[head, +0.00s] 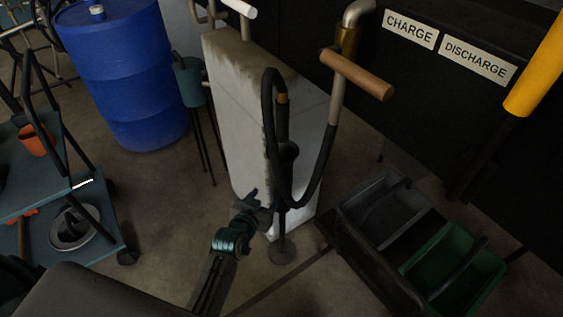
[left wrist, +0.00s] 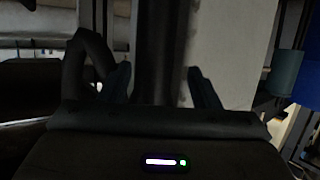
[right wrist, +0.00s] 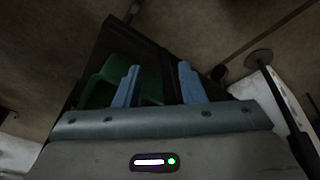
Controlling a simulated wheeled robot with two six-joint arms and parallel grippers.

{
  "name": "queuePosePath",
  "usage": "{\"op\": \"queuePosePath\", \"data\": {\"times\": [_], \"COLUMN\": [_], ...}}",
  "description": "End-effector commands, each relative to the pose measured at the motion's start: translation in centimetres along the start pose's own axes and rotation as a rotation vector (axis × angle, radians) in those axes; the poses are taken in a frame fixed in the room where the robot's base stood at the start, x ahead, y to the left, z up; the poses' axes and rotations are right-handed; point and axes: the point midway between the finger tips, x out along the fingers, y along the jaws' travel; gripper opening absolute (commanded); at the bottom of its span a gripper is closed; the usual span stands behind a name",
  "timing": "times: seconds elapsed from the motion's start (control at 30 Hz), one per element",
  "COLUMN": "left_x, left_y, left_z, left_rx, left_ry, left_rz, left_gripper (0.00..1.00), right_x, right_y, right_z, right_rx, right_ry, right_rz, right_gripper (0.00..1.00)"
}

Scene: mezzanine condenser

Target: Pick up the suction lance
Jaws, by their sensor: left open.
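The suction lance (head: 283,125) is a dark upright tube with a brass-coloured collar near its top. It stands in front of a pale block, above a round floor base (head: 283,250). A black hose (head: 268,110) loops over its top. My left gripper (head: 262,202) is low beside the lance, at the hose's lower bend. In the left wrist view the left gripper (left wrist: 160,87) is open, with a broad dark upright shaft (left wrist: 158,45) showing between its fingers. I cannot tell whether they touch it. My right gripper (right wrist: 158,85) is open and empty in the right wrist view.
The pale block (head: 245,120) stands just behind the lance. A wooden handle (head: 357,74) on a pipe juts out at upper right. Grey (head: 385,210) and green (head: 452,272) bins sit right. A blue drum (head: 125,70) and a cart (head: 95,248) stand left.

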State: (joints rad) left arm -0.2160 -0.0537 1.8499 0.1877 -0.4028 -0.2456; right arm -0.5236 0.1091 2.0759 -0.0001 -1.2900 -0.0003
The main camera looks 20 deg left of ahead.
Motion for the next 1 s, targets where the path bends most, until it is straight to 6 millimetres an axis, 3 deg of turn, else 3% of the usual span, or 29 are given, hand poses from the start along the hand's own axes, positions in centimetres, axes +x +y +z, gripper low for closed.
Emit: {"op": "queuePosePath", "data": {"times": [0.03, 0.1, 0.2, 0.3, 0.43, 0.63, 1.0], "left_x": [-0.2, -1.1, -2.3, -3.2, -2.5, 0.5, 4.0], "left_y": [0.1, 0.3, 0.4, 0.4, 0.4, 0.4, 0.7], "left_z": [-2.9, -6.7, -10.7, -12.9, -14.3, -15.3, -17.1], "left_rx": [0.001, 0.001, 0.004, 0.005, 0.006, 0.007, 0.006], "left_ry": [0.08, 0.167, 0.259, 0.31, 0.333, 0.331, 0.33], "left_rz": [-0.001, -0.002, -0.006, -0.008, -0.009, -0.009, -0.009], "left_gripper": [0.57, 0.57, 0.57, 0.57, 0.57, 0.57, 0.57], "right_x": [-1.5, -3.9, -6.6, -8.2, -8.7, -8.2, -7.4], "right_y": [-0.1, -0.2, -0.2, -0.2, -0.2, -0.2, -0.2], "right_z": [-0.3, -0.6, -0.8, -0.7, -0.7, -0.8, -0.8], "right_rx": [-0.002, -0.005, -0.008, -0.009, -0.009, -0.009, -0.008], "right_ry": [0.016, 0.025, 0.037, 0.042, 0.041, 0.038, 0.034], "right_rz": [0.0, 0.001, 0.001, 0.002, 0.002, 0.001, 0.001], "right_gripper": [0.36, 0.36, 0.36, 0.36, 0.36, 0.36, 0.36]}}
